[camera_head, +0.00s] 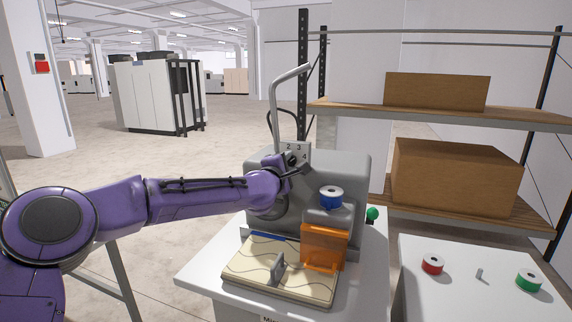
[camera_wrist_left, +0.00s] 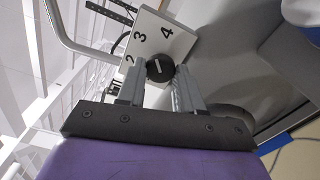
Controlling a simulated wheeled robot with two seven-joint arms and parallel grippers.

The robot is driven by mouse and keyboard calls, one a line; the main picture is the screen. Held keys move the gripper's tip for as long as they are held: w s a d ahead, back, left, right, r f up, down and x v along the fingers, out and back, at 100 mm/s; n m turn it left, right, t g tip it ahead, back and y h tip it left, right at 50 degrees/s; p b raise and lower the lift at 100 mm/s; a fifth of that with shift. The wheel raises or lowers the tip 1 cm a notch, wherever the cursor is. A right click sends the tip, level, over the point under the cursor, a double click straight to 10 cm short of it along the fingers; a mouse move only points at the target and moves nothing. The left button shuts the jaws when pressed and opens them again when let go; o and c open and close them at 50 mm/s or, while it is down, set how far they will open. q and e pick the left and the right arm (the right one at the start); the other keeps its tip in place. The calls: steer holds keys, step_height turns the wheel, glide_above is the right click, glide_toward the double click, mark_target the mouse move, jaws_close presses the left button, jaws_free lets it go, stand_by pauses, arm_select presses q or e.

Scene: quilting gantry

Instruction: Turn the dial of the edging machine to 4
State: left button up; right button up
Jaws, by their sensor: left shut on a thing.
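The grey edging machine (camera_head: 350,175) stands on a white table. Its number plate (camera_head: 298,147) shows 2, 3 and 4; the plate also shows in the left wrist view (camera_wrist_left: 150,30). The small black dial (camera_wrist_left: 160,68) sits on the plate below the numbers, with a pale line on its face. Which number that line points to I cannot tell for sure. My left gripper (camera_wrist_left: 159,80) is shut on the dial, one grey finger on each side. In the head view the left gripper (camera_head: 295,169) partly hides the dial. My right gripper is not in view.
A blue spool (camera_head: 331,198) sits on the machine, above an orange guard (camera_head: 324,247). Quilted fabric (camera_head: 262,270) lies in front. A bent grey rod (camera_head: 273,110) rises behind the plate. Red (camera_head: 432,264) and green (camera_head: 529,281) spools stand on the right table.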

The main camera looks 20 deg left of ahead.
arm_select(q)
steer(key=m, duration=0.4)
steer(key=shift+r+m, duration=0.1)
steer(key=shift+m, duration=0.3)
stand_by(0.4)
steer(key=o, duration=1)
steer(key=shift+s, duration=0.15)
steer(key=s+b, duration=0.3)
steer(key=s, duration=0.7)
steer(key=shift+s+a+b, duration=0.15)
steer(key=shift+b, duration=0.2)
